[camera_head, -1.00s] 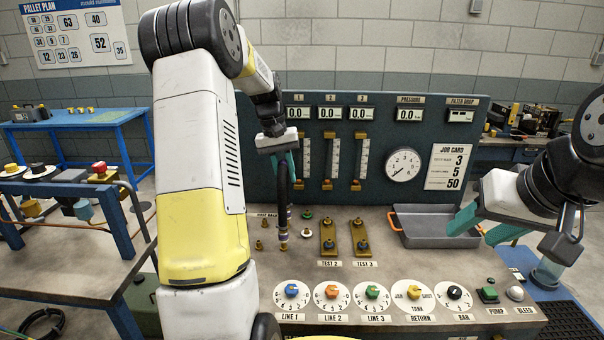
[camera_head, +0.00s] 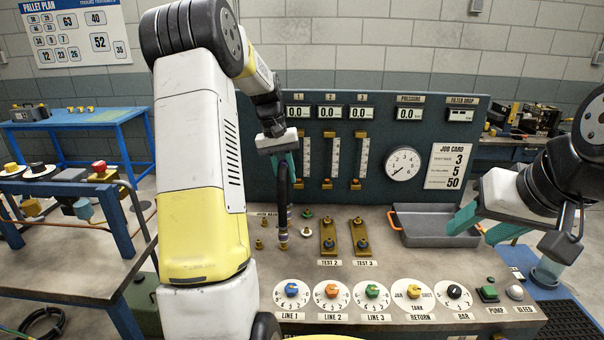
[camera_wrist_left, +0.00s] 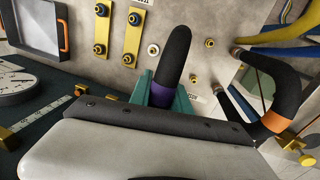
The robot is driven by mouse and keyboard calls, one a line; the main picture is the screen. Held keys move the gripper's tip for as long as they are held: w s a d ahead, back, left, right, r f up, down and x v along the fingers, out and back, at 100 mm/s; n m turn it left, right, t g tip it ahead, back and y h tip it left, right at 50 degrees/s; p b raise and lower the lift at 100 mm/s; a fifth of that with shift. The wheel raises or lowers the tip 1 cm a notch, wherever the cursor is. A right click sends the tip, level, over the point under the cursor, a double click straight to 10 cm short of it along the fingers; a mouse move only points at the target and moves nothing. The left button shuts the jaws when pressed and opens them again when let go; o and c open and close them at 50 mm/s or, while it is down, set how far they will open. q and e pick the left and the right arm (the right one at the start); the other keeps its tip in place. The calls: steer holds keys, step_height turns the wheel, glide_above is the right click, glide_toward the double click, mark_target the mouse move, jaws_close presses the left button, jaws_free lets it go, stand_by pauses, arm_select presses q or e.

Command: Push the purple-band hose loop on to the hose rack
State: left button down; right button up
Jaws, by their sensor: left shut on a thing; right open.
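The purple-band hose loop (camera_head: 283,195) is a thick black hose below my left gripper (camera_head: 284,163). Its lower purple-banded end is close to the brass fittings on the bench; I cannot tell whether it touches one. In the left wrist view the black loop (camera_wrist_left: 176,52) rises between the teal fingers, with the purple band (camera_wrist_left: 163,92) close to them. My left gripper (camera_wrist_left: 163,96) is shut on the hose. My right gripper (camera_head: 480,228) is open and empty above the bench's right side, near the grey tray. I cannot surely make out the hose rack; a small label (camera_head: 267,214) is unreadable.
Brass fittings (camera_head: 260,244) and two brass test plates (camera_head: 328,236) stand close by. A grey tray (camera_head: 433,238) lies further right. The gauge panel (camera_head: 440,150) rises behind. Knobs (camera_head: 332,291) line the front. An orange-banded black hose (camera_wrist_left: 283,92) shows in the wrist view.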

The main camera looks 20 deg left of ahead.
arm_select(q)
steer(key=shift+f, duration=1.35)
stand_by(1.8)
steer(key=c, duration=1.1)
jaws_free()
steer(key=shift+c, duration=0.2)
steer(key=r, duration=0.4)
steer(key=a+r, duration=0.1)
steer(key=r, duration=0.1)
steer(key=shift+s+a+r, duration=0.1)
steer(key=shift+s+r, duration=0.1)
steer(key=shift+r, duration=0.1)
steer(key=shift+a+r, duration=0.1)
steer(key=shift+r, duration=0.45)
steer(key=shift+s, duration=0.1)
steer(key=s+d+r+m+t, duration=0.1)
steer(key=s+d+r, duration=0.35)
steer(key=s, duration=0.25)
steer(key=s+d+r+m+t, duration=0.1)
steer(key=s+d+r+t, duration=0.1)
steer(key=s+d+r, duration=0.4)
steer(key=s+d+f+m+t, duration=0.1)
steer(key=s+f, duration=0.1)
steer(key=s, duration=0.5)
steer(key=s+d+f+m+t, duration=0.1)
steer(key=s+d+f, duration=0.1)
steer(key=s, duration=0.5)
steer(key=shift+s+d+f+t, duration=0.2)
steer(key=shift+d+f+t, duration=0.1)
steer(key=shift+f, duration=0.2)
